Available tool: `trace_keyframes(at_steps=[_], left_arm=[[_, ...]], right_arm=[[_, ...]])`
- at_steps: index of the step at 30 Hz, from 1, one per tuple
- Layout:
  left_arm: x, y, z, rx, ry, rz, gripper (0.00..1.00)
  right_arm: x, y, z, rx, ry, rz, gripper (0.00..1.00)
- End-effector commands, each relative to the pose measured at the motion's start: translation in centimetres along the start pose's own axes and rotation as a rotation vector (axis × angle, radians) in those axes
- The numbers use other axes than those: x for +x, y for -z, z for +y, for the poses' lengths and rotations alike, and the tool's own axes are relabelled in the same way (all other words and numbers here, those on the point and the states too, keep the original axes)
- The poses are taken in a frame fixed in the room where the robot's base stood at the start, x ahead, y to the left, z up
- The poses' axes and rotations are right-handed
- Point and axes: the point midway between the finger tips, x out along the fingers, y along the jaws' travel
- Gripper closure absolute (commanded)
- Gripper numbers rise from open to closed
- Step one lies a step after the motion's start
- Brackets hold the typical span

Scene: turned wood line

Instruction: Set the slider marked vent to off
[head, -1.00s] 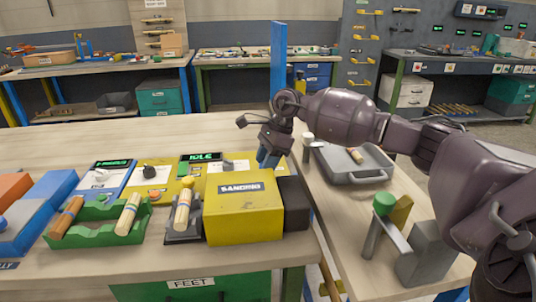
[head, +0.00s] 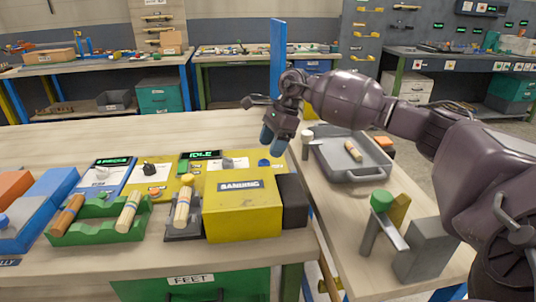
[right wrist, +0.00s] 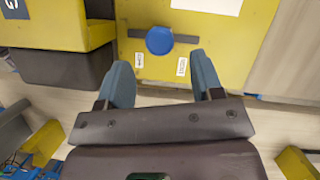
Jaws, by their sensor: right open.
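A blue round slider knob (right wrist: 160,40) sits on a dark straight track (right wrist: 186,39) in a yellow panel (right wrist: 235,60) in the right wrist view. The knob is near the middle of the track. Two small white end labels are too small to read for certain. In the head view the blue knob (head: 264,162) shows behind the yellow sanding box. My right gripper (head: 276,140) is open and empty above the panel. In the right wrist view its two blue-grey fingers (right wrist: 163,78) are apart, with the knob ahead of the gap, not between them. My left gripper is out of view.
The yellow sanding box (head: 242,212) with a dark block (head: 291,201) stands close in front of the knob. A green rack (head: 97,228) holds turned wood pieces. A grey tray (head: 349,172) lies on the right table.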

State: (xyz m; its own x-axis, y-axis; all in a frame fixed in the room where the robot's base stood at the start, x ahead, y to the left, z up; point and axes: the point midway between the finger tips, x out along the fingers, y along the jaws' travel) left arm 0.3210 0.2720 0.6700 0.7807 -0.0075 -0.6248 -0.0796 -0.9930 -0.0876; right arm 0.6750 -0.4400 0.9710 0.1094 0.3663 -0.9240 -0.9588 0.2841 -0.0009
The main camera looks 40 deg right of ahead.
Motion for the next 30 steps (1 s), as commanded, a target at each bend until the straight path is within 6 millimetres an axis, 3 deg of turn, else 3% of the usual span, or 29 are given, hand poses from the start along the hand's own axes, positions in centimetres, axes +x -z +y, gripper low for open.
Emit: trace_keyframes(at_steps=[1,6,12,30], left_arm=[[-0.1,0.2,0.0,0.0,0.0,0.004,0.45],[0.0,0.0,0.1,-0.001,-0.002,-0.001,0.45],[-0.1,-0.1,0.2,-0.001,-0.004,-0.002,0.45],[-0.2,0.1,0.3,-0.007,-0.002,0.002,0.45]], right_arm=[[-1.4,-0.1,0.0,0.0,0.006,-0.001,0.4],[-4.1,0.0,0.0,0.001,0.003,-0.001,0.4],[-6.0,0.0,0.0,0.0,0.001,0.0,0.4],[-6.2,0.0,0.1,0.002,-0.002,-0.004,0.4]])
